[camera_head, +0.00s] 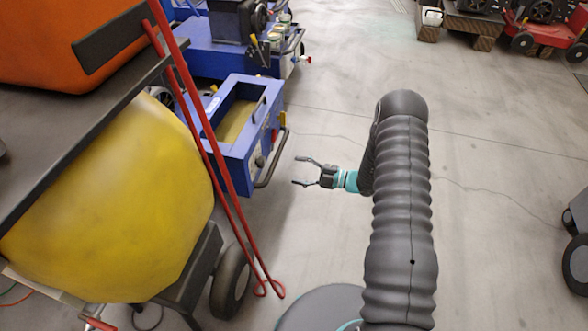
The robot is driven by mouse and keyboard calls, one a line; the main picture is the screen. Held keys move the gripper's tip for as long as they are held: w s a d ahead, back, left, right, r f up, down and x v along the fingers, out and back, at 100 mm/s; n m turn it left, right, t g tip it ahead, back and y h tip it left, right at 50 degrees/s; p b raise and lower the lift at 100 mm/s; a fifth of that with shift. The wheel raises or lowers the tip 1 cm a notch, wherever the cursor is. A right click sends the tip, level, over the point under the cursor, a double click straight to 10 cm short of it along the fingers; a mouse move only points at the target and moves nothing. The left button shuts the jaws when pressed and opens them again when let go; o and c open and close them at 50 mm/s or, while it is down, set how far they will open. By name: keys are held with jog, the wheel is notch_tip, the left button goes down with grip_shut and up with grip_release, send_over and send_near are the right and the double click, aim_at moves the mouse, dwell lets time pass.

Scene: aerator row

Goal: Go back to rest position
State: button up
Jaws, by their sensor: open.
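My gripper (306,173) is at the middle of the view, at the end of my dark, ribbed arm. Its two thin fingers are spread apart and point left, with nothing between them. In the picture it lies just right of the dark handle bar of a blue machine (236,169), with a gap of floor between them. The gripper appears to touch nothing. Its height above the floor is hard to tell.
A machine with a large yellow drum (118,205) and red rods (207,149) fills the left. Another blue machine (212,58) stands behind. A red machine (548,30) is at the top right, and a dark wheel (575,264) at the right edge. Concrete floor (500,130) is clear between.

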dwell(0.5)
jog(key=s+a+f+n+g+h, duration=0.15)
jog(key=s+f+n+g, duration=0.35)
jog(key=s+n, duration=0.6)
jog(key=s+d+r+n+g+h, duration=0.2)
jog(key=s+r+n+g+h, duration=0.25)
jog(key=r+n, duration=0.65)
jog(key=s+d+r+n+t+h, duration=0.2)
jog(key=s+r+n+t+h, duration=0.1)
jog(key=s+r+n, duration=0.3)
jog(key=s+d+r+n+t+h, duration=0.3)
jog(key=s+r+n, duration=0.3)
jog(key=r+n, duration=0.4)
jog(key=s+d+r+n+t+h, duration=0.2)
jog(key=s+r+n+h, duration=0.3)
jog(key=r, duration=0.8)
jog(key=s+n+t, duration=0.1)
jog(key=n, duration=0.2)
jog(key=shift+d+r, duration=0.3)
jog(key=shift+r, duration=0.1)
